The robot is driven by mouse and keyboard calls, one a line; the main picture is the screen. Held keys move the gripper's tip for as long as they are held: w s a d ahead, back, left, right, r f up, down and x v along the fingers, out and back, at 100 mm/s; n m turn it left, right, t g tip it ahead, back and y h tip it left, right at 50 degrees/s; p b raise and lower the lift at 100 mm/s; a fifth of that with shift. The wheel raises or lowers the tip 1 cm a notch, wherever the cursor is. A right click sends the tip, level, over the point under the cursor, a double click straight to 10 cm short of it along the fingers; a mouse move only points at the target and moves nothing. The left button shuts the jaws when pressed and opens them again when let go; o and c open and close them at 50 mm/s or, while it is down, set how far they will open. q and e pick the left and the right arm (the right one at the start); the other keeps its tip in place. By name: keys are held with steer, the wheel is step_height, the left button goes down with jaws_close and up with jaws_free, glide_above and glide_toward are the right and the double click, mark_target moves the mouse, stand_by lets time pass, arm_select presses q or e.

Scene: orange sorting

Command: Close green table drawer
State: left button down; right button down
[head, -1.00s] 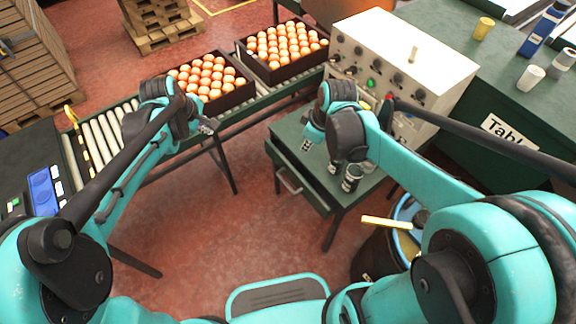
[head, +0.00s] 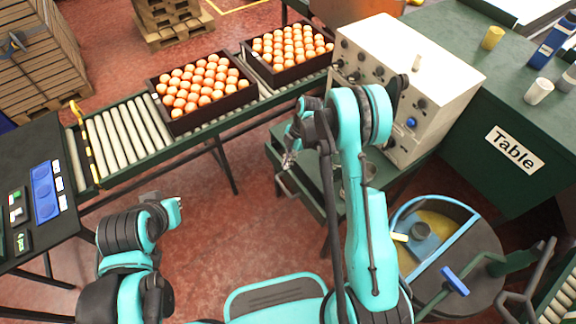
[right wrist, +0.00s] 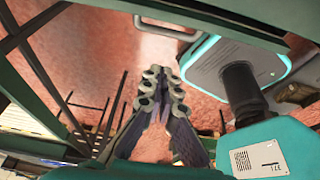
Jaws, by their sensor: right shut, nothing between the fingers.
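The green table (head: 327,212) stands right of centre in the head view, partly hidden by my right arm. Its drawer handle (head: 287,188) shows on the front side; how far the drawer stands out is hard to tell. My right gripper (head: 289,160) is shut and empty, just above and in front of the drawer front. In the right wrist view its fingers (right wrist: 160,90) are together, with a pale handle (right wrist: 165,29) beyond them, apart from the tips. My left gripper (head: 178,203) is at lower left, far from the drawer; its opening is unclear.
A roller conveyor (head: 112,145) carries two dark crates (head: 205,121) (head: 290,75) of oranges behind the table. A white control box (head: 437,62) stands at right. A round bin (head: 470,251) is at lower right. The red floor before the drawer is clear.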

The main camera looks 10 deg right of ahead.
mark_target(289, 173)
steer(key=b+x, duration=0.4)
steer(key=x, duration=0.6)
steer(key=shift+w+d+r+b, duration=0.15)
steer(key=shift+w+d, duration=0.1)
steer(key=shift+d, duration=0.4)
steer(key=shift+w+d+r+b, duration=0.15)
steer(key=shift+w+d+b, duration=0.1)
steer(key=shift+d, duration=0.45)
steer(key=shift+w+d+r+b, duration=0.1)
steer(key=shift+w+d+r, duration=0.1)
steer(key=shift+d, duration=0.45)
